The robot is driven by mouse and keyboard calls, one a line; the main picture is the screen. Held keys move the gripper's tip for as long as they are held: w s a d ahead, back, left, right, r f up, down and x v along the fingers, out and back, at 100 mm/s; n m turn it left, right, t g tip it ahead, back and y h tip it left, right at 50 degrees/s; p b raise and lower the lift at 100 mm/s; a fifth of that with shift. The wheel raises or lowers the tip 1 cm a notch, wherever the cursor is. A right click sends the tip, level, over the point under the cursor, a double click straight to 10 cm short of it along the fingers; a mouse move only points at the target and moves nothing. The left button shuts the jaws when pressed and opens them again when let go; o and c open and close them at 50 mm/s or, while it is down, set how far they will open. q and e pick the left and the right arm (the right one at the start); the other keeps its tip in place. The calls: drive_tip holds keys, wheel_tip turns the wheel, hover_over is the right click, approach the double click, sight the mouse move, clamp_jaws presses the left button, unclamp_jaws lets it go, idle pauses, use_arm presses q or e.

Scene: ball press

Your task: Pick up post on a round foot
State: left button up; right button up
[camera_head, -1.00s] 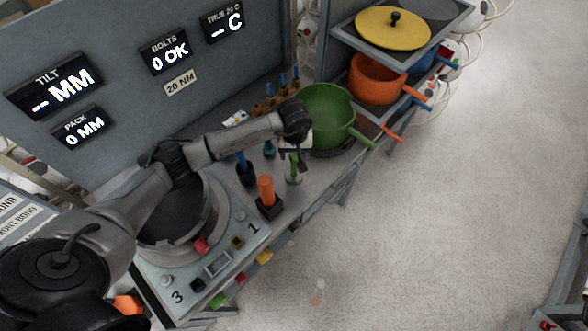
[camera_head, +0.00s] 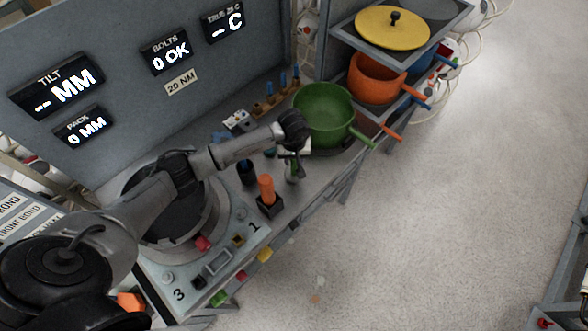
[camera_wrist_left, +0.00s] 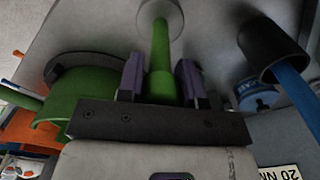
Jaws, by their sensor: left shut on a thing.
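The post is green and stands on a pale round foot (camera_wrist_left: 160,14); its shaft (camera_wrist_left: 160,45) rises between my fingers in the left wrist view. In the head view the green post (camera_head: 291,172) shows small below my left gripper (camera_head: 297,160), in front of the green pot. My left gripper (camera_wrist_left: 160,82) is shut on the post, with one purple-grey finger on each side. I cannot tell whether the foot touches the bench. My right gripper is in neither view.
A green pot (camera_head: 322,115) is close behind my gripper. An orange post in a black block (camera_head: 270,207) and a black cup holding a blue rod (camera_wrist_left: 272,48) stand nearby. Stacked pans fill the rack at right. Open floor lies in front.

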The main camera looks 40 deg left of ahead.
use_arm(q)
clamp_jaws()
drive_tip(key=shift+r, duration=0.1)
